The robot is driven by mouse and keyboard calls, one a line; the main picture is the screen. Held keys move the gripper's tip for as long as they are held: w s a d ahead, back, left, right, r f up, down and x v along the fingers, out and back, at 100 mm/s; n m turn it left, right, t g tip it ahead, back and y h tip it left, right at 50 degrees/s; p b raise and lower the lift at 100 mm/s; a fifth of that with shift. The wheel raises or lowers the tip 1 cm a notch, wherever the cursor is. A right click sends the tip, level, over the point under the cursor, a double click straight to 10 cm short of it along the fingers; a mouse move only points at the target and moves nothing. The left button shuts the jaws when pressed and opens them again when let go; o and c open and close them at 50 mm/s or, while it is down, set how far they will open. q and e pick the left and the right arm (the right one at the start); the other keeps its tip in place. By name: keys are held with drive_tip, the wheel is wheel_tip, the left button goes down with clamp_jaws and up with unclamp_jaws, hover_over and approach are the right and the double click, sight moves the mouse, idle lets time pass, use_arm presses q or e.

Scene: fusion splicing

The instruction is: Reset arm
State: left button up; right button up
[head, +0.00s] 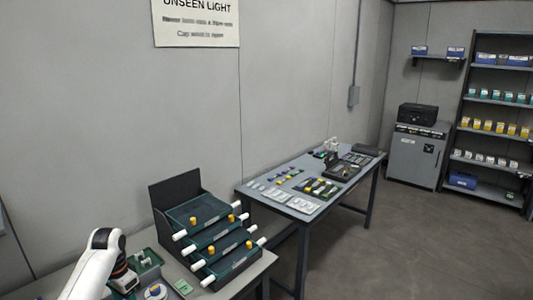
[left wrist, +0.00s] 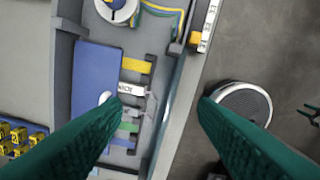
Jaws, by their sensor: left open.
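My left arm (head: 100,258) comes in at the lower left of the head view, bent down over the near table. Its fingers are hard to make out there. In the left wrist view my left gripper (left wrist: 160,104) shows two green fingers spread wide apart, with nothing between them. Below them is a grey tray (left wrist: 66,55) with a blue panel (left wrist: 95,75) and coloured strips, including a yellow strip (left wrist: 136,66). The fingers hide part of the tray. My right gripper is in neither view.
A tiered rack of trays (head: 215,240) stands on the near table, right of my arm. A second table (head: 258,200) with small parts stands beyond. Shelves (head: 495,140) stand far right; the floor between is clear.

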use_arm(q)
drive_tip(key=s+d+f+t, duration=0.1)
drive_tip(key=s+d+f, duration=0.5)
drive_tip(key=s, duration=0.2)
drive_tip(key=s+d+f+t, duration=0.1)
drive_tip(key=s+d+f, duration=0.45)
drive_tip(key=s, duration=0.25)
drive_tip(key=s+d+r+n+t, duration=0.1)
drive_tip(key=s+d+r+n, duration=0.15)
drive_tip(key=s, duration=0.75)
drive_tip(key=s+d+r+n+t, duration=0.1)
drive_tip(key=s+d+r, duration=0.25)
drive_tip(key=s, duration=0.55)
wheel_tip(320, 180, down, 26)
drive_tip(key=g+b, duration=0.1)
drive_tip(key=g, duration=0.1)
drive_tip(key=s+a+f, duration=0.1)
drive_tip(key=s+f, duration=0.7)
drive_tip(key=f, duration=0.1)
drive_tip(key=s+a+f+g+b, duration=0.1)
drive_tip(key=s+a+f, duration=0.1)
drive_tip(key=s+f, duration=0.7)
drive_tip(key=shift+s+a, duration=0.25)
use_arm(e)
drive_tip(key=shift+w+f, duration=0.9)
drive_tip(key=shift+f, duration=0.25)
use_arm(q)
drive_tip(key=shift+m, duration=0.25)
